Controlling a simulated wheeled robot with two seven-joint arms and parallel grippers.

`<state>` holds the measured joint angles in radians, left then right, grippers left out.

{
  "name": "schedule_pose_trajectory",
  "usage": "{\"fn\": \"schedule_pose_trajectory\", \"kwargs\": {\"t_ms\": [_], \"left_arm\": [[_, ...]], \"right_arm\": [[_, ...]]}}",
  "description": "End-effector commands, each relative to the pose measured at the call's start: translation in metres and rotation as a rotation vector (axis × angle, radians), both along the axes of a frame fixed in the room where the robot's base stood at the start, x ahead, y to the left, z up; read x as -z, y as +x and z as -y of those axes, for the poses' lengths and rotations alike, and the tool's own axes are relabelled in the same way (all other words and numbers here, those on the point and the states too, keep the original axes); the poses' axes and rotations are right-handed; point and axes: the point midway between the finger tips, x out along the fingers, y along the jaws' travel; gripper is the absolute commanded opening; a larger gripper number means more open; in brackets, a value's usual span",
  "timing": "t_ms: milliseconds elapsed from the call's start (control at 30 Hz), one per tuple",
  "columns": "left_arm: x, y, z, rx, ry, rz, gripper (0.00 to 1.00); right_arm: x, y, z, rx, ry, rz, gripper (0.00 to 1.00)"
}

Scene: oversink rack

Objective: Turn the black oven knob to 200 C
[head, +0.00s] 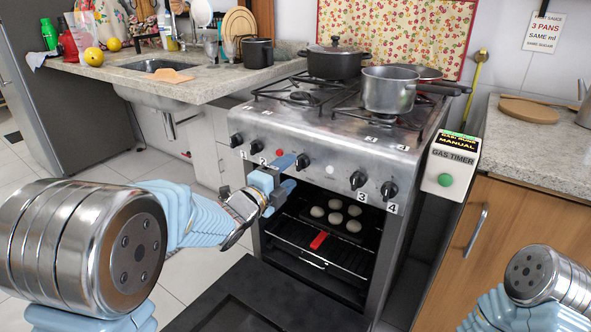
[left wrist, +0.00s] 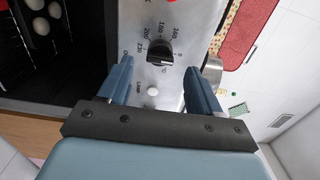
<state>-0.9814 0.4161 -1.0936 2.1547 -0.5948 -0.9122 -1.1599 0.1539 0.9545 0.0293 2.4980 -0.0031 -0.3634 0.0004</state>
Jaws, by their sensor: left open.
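The black oven knob (left wrist: 160,52) is on the steel front panel in the left wrist view, with printed numbers such as 160, 180, 200 and 0 around it. Its pointer is too small to read surely. In the head view the black knob (head: 303,162) just right of my gripper appears to be this one. My left gripper (head: 288,174) is open in front of the panel. In the left wrist view its fingers (left wrist: 157,76) stand on either side, short of the knob, with nothing between them. My right gripper is out of view.
The oven door (head: 240,300) is open and lowered, with a tray of buns (head: 335,214) inside. Other black knobs (head: 357,180) line the panel. A white button (left wrist: 152,91) sits near the knob. A steel pot (head: 388,92) stands on the stove; a gas timer (head: 450,162) is at right.

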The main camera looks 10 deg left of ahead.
Motion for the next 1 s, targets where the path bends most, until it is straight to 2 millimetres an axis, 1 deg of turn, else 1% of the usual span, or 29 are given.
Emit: {"fn": "schedule_pose_trajectory", "kwargs": {"t_ms": [33,100,233,367,567,600,933,967,1000], "left_arm": [[0.001,0.009,0.003,0.000,0.005,-0.001,0.64],[0.000,0.019,0.007,-0.001,0.004,-0.001,0.64],[0.000,0.031,0.012,-0.001,0.000,-0.001,0.64],[0.000,0.035,0.014,0.000,-0.001,-0.002,0.64],[0.000,0.036,0.015,0.000,-0.003,-0.001,0.64],[0.000,0.036,0.015,0.000,-0.003,-0.001,0.62],[0.000,0.035,0.014,0.000,-0.002,-0.001,0.12],[0.000,0.035,0.014,0.000,-0.002,-0.001,0.08],[0.000,0.035,0.014,0.000,-0.001,-0.002,0.08]], "right_arm": [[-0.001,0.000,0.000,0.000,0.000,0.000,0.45],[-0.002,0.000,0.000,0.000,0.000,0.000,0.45],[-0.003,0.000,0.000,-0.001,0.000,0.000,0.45],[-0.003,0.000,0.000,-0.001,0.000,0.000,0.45],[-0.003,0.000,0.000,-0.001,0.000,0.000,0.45],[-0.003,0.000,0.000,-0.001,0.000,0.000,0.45],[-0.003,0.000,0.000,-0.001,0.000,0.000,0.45],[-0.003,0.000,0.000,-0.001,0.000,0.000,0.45],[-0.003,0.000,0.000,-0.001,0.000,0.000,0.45]]}}
